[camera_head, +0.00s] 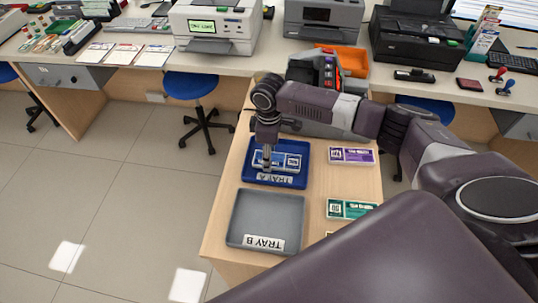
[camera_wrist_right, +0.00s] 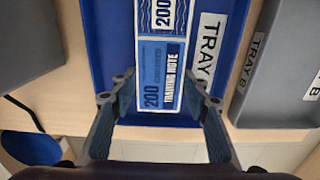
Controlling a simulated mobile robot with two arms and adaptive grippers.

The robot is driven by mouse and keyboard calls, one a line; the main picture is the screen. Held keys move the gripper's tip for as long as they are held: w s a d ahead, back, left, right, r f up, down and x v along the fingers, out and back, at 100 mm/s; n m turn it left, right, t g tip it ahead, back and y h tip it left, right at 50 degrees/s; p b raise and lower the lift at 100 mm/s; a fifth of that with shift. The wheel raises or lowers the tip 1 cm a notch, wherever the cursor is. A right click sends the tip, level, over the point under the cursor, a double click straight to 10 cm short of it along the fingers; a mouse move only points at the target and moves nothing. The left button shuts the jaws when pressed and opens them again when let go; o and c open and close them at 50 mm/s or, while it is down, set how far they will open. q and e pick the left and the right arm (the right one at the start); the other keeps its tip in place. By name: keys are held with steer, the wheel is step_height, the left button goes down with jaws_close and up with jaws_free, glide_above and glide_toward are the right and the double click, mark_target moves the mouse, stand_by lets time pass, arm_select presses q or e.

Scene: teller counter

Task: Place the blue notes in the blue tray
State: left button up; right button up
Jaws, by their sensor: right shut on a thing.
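The blue notes (camera_head: 293,161), a banded bundle marked 200, are inside the blue tray (camera_head: 252,179) labelled TRAY A on the wooden table. My right gripper (camera_head: 267,164) reaches down over the left part of the notes. In the right wrist view, the notes (camera_wrist_right: 160,72) lie between the two fingers of my right gripper (camera_wrist_right: 160,96), over the floor of the blue tray (camera_wrist_right: 104,45). The gripper is shut on the notes. Whether they rest fully on the tray floor is hard to tell. My left gripper is out of view.
A grey tray (camera_head: 241,229) labelled TRAY B stands in front of the blue tray and looks empty. Purple notes (camera_head: 351,155) and green notes (camera_head: 349,209) lie to the right. A counter with printers (camera_head: 213,23) runs behind; stools (camera_head: 192,86) stand below.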

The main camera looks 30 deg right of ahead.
steer(key=o, duration=1.2)
steer(key=shift+o, duration=0.2)
step_height(320, 180, up, 12)
steer(key=b, duration=0.1)
